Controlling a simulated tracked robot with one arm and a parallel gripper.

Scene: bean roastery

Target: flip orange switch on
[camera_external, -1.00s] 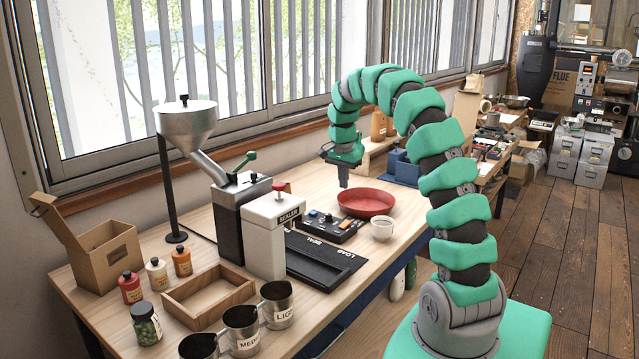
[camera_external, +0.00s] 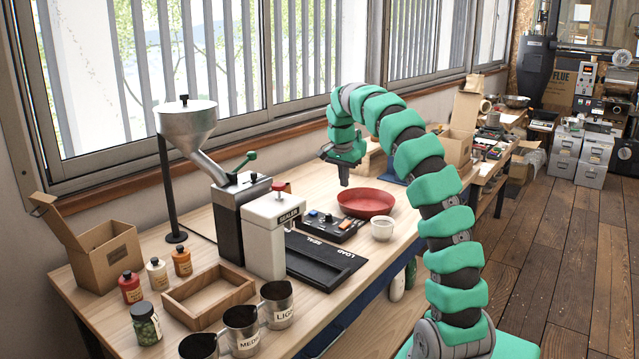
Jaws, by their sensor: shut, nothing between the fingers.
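A small dark control box (camera_external: 331,226) lies on the bench, left of the red bowl. It carries a row of small coloured controls, with blue at its left and orange (camera_external: 346,224) toward its right. The parts are too small to tell which way the orange switch is set. My gripper (camera_external: 344,184) points down, shut and empty, above the back of the bowl and up to the right of the box. It is apart from both.
The red bowl (camera_external: 366,203) and a white cup (camera_external: 382,229) stand right of the box. A hopper grinder (camera_external: 187,125), wooden tray (camera_external: 209,293) and metal cups (camera_external: 241,326) are further left.

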